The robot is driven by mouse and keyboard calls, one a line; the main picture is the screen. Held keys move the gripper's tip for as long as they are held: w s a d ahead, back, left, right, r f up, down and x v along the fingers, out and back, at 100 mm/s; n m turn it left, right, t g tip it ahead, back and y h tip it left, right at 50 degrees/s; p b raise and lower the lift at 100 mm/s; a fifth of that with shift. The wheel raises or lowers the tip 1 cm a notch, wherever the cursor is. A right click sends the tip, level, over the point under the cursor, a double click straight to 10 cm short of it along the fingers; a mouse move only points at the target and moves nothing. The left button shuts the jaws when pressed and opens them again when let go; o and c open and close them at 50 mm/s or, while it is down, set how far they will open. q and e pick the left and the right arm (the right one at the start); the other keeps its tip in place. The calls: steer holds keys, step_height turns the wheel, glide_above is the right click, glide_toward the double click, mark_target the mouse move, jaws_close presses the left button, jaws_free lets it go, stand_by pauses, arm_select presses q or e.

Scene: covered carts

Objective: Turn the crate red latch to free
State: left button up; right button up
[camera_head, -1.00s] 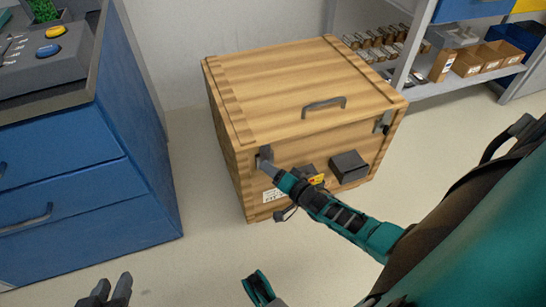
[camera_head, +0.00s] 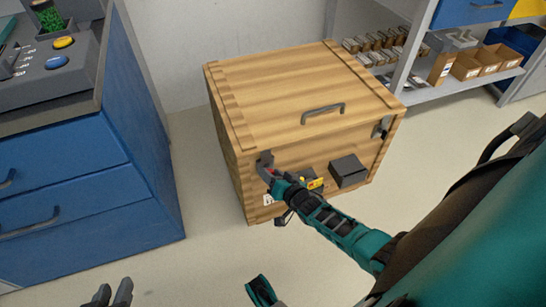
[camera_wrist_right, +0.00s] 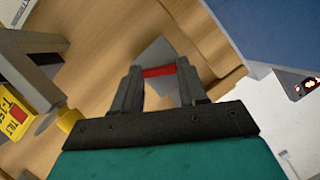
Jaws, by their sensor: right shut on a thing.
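The wooden crate (camera_head: 300,90) stands on the floor with its lid closed. The red latch (camera_wrist_right: 158,71) shows in the right wrist view as a red bar between the fingers. In the head view its grey mount (camera_head: 264,158) is at the crate's upper left front, and the latch is mostly hidden by my gripper. My right gripper (camera_head: 272,177) is shut on the latch; it also shows in the right wrist view (camera_wrist_right: 160,76). My left gripper (camera_head: 110,291) is at the bottom edge, far from the crate, empty, with a gap between its fingers.
A second grey latch (camera_head: 382,128) is at the crate's right front corner. A handle (camera_head: 322,111) is on the lid, and a dark box (camera_head: 348,171) juts from the front. A blue cabinet (camera_head: 70,180) stands left, a shelf (camera_head: 440,80) back right. The floor before the crate is clear.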

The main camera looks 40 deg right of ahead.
steer(key=n+h, duration=0.2)
steer(key=n, duration=0.1)
steer(key=shift+a+g+p, duration=0.2)
steer(key=shift+g+p, duration=0.15)
steer(key=shift+g, duration=0.05)
stand_by(0.5)
steer(key=o, duration=1.1)
steer(key=shift+c, duration=0.2)
steer(key=shift+r, duration=0.1)
